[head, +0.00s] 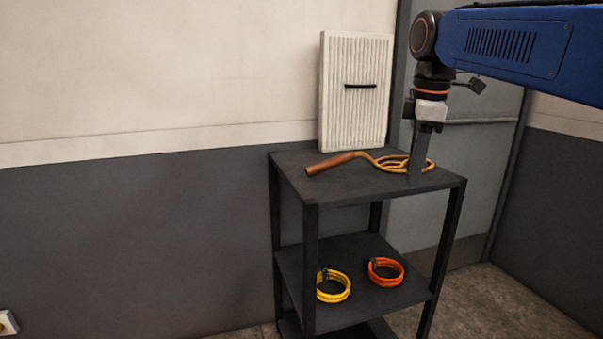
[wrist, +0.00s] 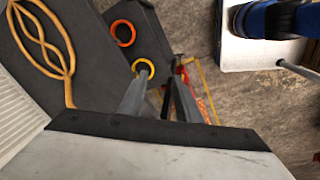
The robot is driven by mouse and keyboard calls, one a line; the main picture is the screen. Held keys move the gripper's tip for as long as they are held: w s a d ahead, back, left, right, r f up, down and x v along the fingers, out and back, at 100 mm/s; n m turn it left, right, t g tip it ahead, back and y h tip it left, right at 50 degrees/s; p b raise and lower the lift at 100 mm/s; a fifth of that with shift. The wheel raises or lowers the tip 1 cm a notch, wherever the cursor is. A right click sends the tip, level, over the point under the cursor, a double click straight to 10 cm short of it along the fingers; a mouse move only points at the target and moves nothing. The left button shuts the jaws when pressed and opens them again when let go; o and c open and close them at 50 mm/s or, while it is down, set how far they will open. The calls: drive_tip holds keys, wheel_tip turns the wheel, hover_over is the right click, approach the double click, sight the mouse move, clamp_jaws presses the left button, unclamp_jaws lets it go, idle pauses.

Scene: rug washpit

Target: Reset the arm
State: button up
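My gripper (head: 415,180) points down in the head view, in front of the shelf unit's top right part. In the wrist view, its two grey fingers (wrist: 161,68) are spread apart with nothing held between them. A carpet beater (head: 332,163) with a brown handle and looped cane head lies on the top shelf. In the head view my finger partly covers its looped head. In the wrist view the beater (wrist: 42,42) lies left of the fingers, apart from them.
The dark shelf unit (head: 330,187) carries a white ribbed panel (head: 355,92) standing at the back. A yellow ring (head: 333,297) and an orange ring (head: 386,284) lie on its middle shelf. A grey door (head: 455,180) is behind. Wall lies left; floor (head: 490,300) is open at right.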

drive_tip(key=s+d+f+m+t, duration=0.1)
drive_tip(key=s+d+f+m, duration=0.1)
drive_tip(key=s+f+m, duration=0.5)
drive_tip(key=s+d+f+m+t, duration=0.2)
drive_tip(key=s+f+m, duration=0.5)
drive_tip(key=s+f, duration=0.9)
wheel_tip(320, 180, down, 4)
drive_tip(key=shift+d+f+m, duration=0.15)
drive_tip(key=shift+d+m, duration=0.25)
drive_tip(key=shift+d, duration=0.05)
